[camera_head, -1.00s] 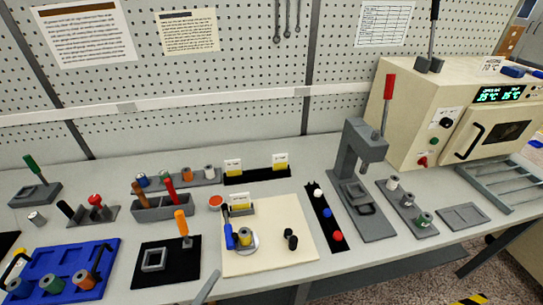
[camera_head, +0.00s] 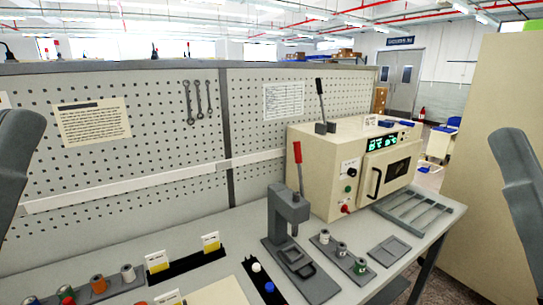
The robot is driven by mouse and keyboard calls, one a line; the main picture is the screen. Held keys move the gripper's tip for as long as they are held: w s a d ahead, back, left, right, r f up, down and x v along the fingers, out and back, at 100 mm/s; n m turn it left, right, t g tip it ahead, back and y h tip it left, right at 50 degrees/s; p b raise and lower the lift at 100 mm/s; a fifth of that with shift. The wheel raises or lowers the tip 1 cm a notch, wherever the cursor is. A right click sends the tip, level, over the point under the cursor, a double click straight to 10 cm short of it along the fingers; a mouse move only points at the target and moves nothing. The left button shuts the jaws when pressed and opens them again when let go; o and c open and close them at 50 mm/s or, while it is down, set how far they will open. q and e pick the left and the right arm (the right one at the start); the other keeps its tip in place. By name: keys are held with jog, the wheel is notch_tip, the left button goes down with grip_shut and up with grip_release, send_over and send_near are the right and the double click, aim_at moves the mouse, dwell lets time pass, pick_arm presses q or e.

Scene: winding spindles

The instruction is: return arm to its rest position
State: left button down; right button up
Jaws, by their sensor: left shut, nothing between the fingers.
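The gripper is shut and empty, apart from everything on the bench. A grey part of my right arm (camera_head: 520,185) stands raised at the right edge; its fingertips do not show.
The bench holds a press (camera_head: 285,225) with a red lever, a cream oven (camera_head: 335,175), a rack of spools (camera_head: 340,250), a grey square tray (camera_head: 389,251) and a wire rack (camera_head: 420,210). Spools in a row (camera_head: 97,284) stand lower left. A pegboard (camera_head: 150,180) rises behind.

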pick_arm(q)
notch_tip(320, 180, up, 32)
jog(key=a+n+y+p, duration=0.25)
jog(key=y+p, duration=0.25)
jog(key=p, duration=2.8)
notch_tip(320, 180, down, 33)
jog(key=b, duration=3.2)
jog(key=shift+w+m+b, duration=0.35)
jog(key=shift+w+b, duration=0.05)
jog(key=shift+w, duration=0.05)
